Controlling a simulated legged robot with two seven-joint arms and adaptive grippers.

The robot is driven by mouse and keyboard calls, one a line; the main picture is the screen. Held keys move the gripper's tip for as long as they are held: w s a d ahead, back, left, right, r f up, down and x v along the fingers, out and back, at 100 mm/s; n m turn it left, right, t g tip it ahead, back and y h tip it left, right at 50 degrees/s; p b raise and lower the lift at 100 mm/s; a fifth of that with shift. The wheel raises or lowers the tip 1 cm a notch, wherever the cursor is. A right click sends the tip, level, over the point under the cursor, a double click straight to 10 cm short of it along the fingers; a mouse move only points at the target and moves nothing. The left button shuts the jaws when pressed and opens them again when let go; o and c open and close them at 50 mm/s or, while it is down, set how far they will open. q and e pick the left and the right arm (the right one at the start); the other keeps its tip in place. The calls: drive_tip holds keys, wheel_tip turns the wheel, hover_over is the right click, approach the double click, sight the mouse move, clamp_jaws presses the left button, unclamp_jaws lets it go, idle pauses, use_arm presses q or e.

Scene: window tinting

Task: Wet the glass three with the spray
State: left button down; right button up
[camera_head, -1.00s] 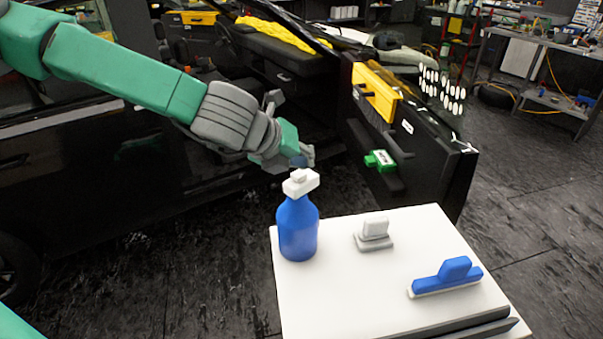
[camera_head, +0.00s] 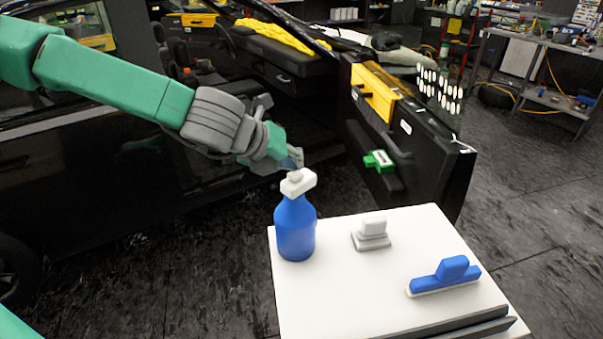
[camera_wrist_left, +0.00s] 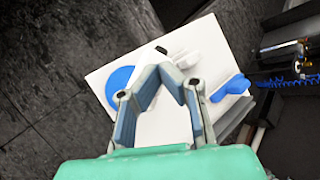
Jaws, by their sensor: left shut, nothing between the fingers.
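A blue spray bottle (camera_head: 295,230) with a white head stands upright at the left edge of a white table (camera_head: 320,305). My left gripper (camera_head: 296,158) is just above and behind the bottle's head, shut and empty; whether it touches the head is unclear. In the left wrist view its fingertips (camera_wrist_left: 162,72) converge in front of the bottle (camera_wrist_left: 119,85) and its white head. An open black car door stands behind the table; its window pane (camera_head: 440,90) shows a group of white oval spots. My right gripper is not in view.
A grey-white block tool (camera_head: 372,234) and a blue-handled tool (camera_head: 446,276) lie on the table. Dark bars (camera_head: 460,325) lie along its front edge. A green item (camera_head: 379,160) is on the door. The car body is behind my left arm.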

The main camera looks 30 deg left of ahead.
sight(297, 174)
use_arm(q)
drive_tip(key=shift+a, duration=0.1)
drive_tip(key=shift+a+f, duration=0.25)
drive_tip(key=shift+a, duration=0.35)
drive_tip(key=shift+d+f+b, duration=0.1)
drive_tip(key=shift+f+b, duration=0.15)
drive_tip(key=shift+b, duration=0.15)
drive_tip(key=shift+d+f, duration=0.1)
drive_tip(key=shift+d, duration=0.15)
drive_tip(key=shift+d+r, duration=0.4)
drive_tip(key=shift+r, duration=0.4)
drive_tip(key=shift+d+r+p, duration=0.35)
drive_tip(key=shift+d, duration=0.05)
drive_tip(key=shift+a+f, duration=0.1)
drive_tip(key=shift+a, duration=0.3)
drive_tip(key=shift+a+r+p, duration=0.15)
drive_tip(key=shift+r+p, duration=0.3)
drive_tip(key=shift+r, duration=0.05)
drive_tip(key=r+p, duration=0.1)
drive_tip(key=r, duration=0.1)
drive_tip(key=d+r+p, duration=0.1)
drive_tip(key=r+p, duration=0.1)
drive_tip(key=shift+r, duration=0.15)
drive_tip(key=shift+a, duration=0.1)
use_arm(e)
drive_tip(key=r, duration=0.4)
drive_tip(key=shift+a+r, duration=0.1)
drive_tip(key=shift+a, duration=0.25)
